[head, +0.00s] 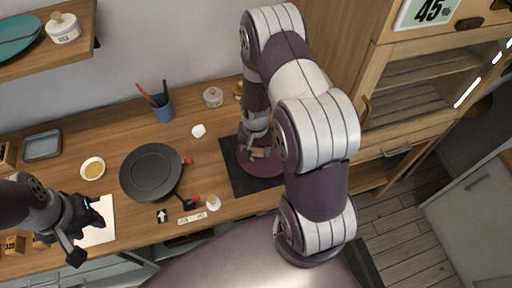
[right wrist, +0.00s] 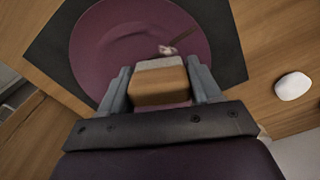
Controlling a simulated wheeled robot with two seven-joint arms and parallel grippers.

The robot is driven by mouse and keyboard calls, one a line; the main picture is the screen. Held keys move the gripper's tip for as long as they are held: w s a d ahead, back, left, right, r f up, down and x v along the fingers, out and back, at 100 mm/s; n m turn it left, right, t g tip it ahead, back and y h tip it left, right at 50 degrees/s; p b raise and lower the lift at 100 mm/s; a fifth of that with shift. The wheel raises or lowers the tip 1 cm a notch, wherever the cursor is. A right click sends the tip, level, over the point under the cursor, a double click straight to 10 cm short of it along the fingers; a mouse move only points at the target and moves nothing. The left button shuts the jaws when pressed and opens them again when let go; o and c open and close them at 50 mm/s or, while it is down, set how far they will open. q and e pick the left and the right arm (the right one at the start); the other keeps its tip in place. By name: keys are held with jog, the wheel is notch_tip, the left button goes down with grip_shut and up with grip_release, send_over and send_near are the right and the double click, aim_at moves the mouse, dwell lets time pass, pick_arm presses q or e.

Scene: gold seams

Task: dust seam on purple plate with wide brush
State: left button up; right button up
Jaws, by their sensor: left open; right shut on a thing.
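The purple plate (head: 263,170) lies on a dark mat at the right part of the worktop. It also shows in the right wrist view (right wrist: 105,45), with a faint dark curved line and a small pale patch (right wrist: 167,49) on it. My right gripper (right wrist: 160,78) is shut on the wide brush (right wrist: 160,92), a wooden block with a pale bristle edge. The bristle edge is over the plate's near part; I cannot tell whether it touches. My left gripper (head: 86,226) is open and empty above a white sheet at the left.
The dark mat (head: 238,181) lies under the plate. A black round plate (head: 150,172), a small bowl of amber liquid (head: 93,169), a blue cup with sticks (head: 163,109) and a grey tray (head: 42,146) stand to the left. A white rounded object (right wrist: 292,86) sits right of the mat.

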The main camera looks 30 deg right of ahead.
pick_arm(q)
jog(key=shift+r, duration=0.25)
pick_arm(e)
jog(key=shift+r, duration=0.3)
notch_tip(320, 180, up, 5)
jog(key=p, duration=0.4)
jog(key=shift+f, duration=0.15)
pick_arm(q)
notch_tip(320, 180, up, 4)
pick_arm(e)
jog(key=shift+f, duration=0.1)
